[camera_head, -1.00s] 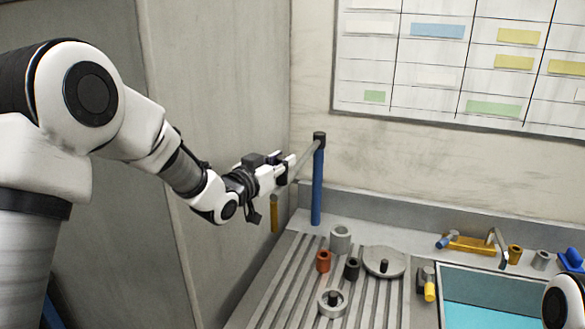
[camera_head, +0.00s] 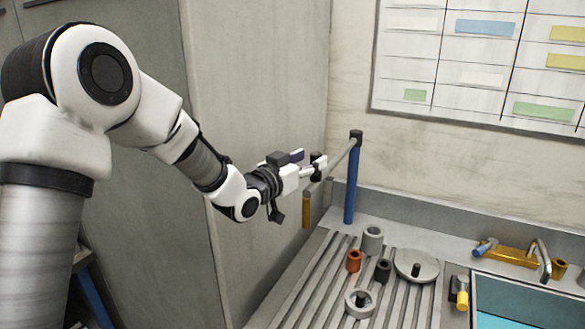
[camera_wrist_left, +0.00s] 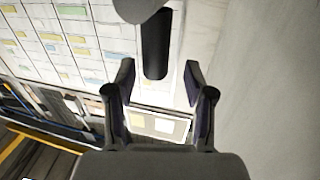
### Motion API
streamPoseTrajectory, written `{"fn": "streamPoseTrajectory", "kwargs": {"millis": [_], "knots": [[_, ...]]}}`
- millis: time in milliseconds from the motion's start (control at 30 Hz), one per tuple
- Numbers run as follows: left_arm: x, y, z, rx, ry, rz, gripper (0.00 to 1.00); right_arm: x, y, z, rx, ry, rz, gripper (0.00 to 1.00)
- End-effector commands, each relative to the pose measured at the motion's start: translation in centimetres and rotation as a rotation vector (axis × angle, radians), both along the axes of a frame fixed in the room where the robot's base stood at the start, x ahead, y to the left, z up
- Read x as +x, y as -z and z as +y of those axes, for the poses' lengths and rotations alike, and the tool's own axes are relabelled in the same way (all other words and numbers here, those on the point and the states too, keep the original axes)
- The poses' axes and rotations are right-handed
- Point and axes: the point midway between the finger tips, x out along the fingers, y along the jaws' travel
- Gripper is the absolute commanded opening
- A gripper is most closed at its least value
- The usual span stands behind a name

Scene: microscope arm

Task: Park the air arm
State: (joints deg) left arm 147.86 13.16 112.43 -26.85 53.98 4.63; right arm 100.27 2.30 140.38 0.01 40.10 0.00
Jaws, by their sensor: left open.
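The air arm is a thin grey bar (camera_head: 343,158) reaching from the black cap of an upright blue post (camera_head: 351,187), with a yellow piece (camera_head: 306,210) hanging at its near end. My left gripper (camera_head: 318,168) is at the bar's near end, beside a dark upright grip. In the left wrist view, my left gripper (camera_wrist_left: 160,82) is open, its two fingers spread. A dark cylinder (camera_wrist_left: 155,45) with a grey rounded end lies ahead, in line with the gap between them. Contact cannot be told. My right gripper is out of view.
A ribbed grey worktop holds a red ring (camera_head: 354,261), a black ring (camera_head: 383,270), grey rings and a round grey disc (camera_head: 416,265). A basin (camera_head: 525,303) and brass tap (camera_head: 505,256) stand at right. A grey cabinet wall (camera_head: 255,110) is close behind my left arm.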

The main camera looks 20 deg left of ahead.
Motion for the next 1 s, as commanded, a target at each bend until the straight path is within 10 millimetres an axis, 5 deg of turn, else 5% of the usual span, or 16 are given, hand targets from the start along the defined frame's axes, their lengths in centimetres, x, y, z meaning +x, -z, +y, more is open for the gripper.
{"fn": "streamPoseTrajectory", "kwargs": {"millis": [200,400,900,1000], "knots": [[-5.5,0.0,1.8,-0.010,-0.004,0.001,0.54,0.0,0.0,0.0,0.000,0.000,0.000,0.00],[-8.5,0.0,2.6,-0.007,-0.004,0.000,0.54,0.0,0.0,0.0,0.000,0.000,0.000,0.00],[-8.8,0.1,2.7,-0.003,-0.002,0.001,0.54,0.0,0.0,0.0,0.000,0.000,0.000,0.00],[-8.8,1.4,2.5,-0.002,-0.004,0.033,0.54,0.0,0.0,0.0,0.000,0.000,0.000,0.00]]}}
